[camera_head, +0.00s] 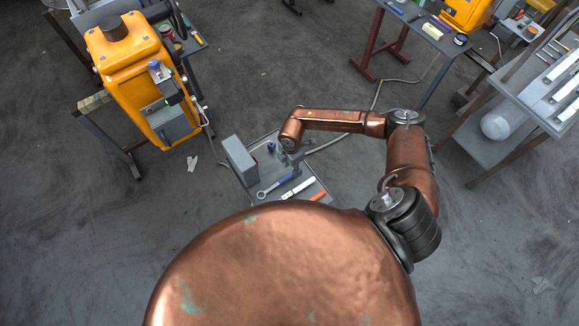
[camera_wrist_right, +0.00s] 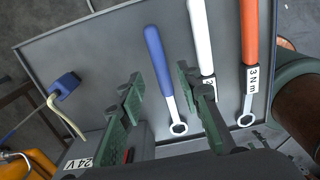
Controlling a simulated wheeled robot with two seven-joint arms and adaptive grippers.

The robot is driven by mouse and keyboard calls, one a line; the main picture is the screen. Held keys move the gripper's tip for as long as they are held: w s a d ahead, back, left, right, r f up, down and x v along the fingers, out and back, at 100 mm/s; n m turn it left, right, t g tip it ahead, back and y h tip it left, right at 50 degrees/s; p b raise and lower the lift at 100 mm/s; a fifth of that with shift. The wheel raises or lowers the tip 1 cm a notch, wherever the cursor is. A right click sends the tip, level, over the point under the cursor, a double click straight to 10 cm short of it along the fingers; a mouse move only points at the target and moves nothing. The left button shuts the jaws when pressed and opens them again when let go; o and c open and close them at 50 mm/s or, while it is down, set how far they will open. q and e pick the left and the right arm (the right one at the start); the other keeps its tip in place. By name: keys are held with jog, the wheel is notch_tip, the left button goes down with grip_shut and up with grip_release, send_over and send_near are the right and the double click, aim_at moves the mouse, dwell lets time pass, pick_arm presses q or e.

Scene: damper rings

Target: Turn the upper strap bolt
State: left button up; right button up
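My right gripper (camera_head: 293,158) is over a small grey tray (camera_head: 262,150) in the head view. In the right wrist view my right gripper (camera_wrist_right: 160,84) is open with two green fingers apart and nothing held between them. A blue-handled ring wrench (camera_wrist_right: 158,62) lies beyond the gap between the fingers. A white-handled wrench (camera_wrist_right: 200,35) is partly hidden by the right-hand finger. An orange-handled ring wrench (camera_wrist_right: 250,35), labelled 3 Nm, lies to the right. In the head view the blue wrench (camera_head: 275,186) also shows. I cannot make out a strap bolt. My left gripper is not in view.
A grey box (camera_head: 240,160) stands at the tray's left edge. A blue plug (camera_wrist_right: 65,84) with a cable and a 24 V label (camera_wrist_right: 80,163) show in the wrist view. A yellow machine (camera_head: 145,80) stands left; a bench with pale bars (camera_head: 530,90) stands right.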

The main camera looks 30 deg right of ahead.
notch_tip(320, 180, down, 6)
jog(key=b, duration=0.4)
jog(key=shift+a, duration=0.1)
jog(key=shift+f, duration=0.4)
jog(key=shift+c, duration=0.5)
grip_shut()
